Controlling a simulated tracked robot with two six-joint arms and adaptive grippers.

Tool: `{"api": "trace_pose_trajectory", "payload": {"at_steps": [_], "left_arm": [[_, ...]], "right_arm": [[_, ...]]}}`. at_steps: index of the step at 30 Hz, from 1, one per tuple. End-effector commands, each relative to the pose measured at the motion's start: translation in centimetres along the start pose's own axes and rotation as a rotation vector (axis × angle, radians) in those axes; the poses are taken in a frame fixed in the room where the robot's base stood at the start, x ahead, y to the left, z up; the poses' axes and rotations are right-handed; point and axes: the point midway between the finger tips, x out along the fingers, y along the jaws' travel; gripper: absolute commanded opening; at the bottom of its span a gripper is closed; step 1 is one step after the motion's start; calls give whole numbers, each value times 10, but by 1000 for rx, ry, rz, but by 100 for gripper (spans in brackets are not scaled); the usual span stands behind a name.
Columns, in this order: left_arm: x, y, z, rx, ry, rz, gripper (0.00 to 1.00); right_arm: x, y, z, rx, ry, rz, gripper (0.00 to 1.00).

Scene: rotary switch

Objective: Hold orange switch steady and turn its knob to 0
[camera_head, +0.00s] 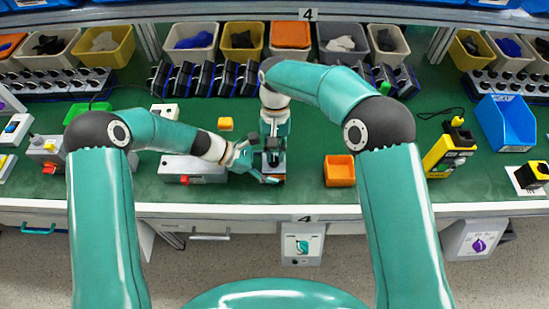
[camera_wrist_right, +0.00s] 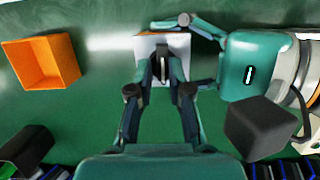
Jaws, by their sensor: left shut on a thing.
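The orange switch sits near the front of the green bench; its orange edge (camera_head: 277,178) shows in the head view. In the right wrist view, the switch's pale top (camera_wrist_right: 147,44) and orange side (camera_wrist_right: 183,44) show, with a dark knob (camera_wrist_right: 161,66) on top. My left gripper (camera_head: 258,170) is shut on the switch from the left; its fingers also show at the switch in the right wrist view (camera_wrist_right: 187,50). My right gripper (camera_head: 273,150) points down over the switch. Its fingers (camera_wrist_right: 161,76) are apart, one on each side of the knob. The knob's marking is not readable.
An orange bin (camera_head: 339,171) stands right of the switch. A grey box (camera_head: 193,169) with a red button lies left. A yellow device (camera_head: 449,150) and a blue bin (camera_head: 507,124) stand farther right.

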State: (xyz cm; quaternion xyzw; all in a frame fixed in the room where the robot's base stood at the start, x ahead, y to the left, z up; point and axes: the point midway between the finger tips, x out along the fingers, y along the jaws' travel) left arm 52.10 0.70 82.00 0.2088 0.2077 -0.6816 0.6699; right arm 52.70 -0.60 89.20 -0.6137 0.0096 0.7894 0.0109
Motion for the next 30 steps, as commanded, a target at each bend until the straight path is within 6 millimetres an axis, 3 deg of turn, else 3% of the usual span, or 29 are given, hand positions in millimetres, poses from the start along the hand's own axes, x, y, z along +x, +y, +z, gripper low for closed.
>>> {"api": "trace_pose_trajectory", "payload": {"at_steps": [1,3,14,30], "left_arm": [[-1,1,-2,0,4,5,30],[-1,1,-2,0,4,5,30],[0,1,-2,2,4,4,30],[0,0,-1,2,3,2,30]], "right_arm": [[0,2,0,4,-2,1,28],[0,2,0,5,-2,0,38],[-2,1,0,7,0,-3,38],[-42,0,10,7,0,-4,38]]}}
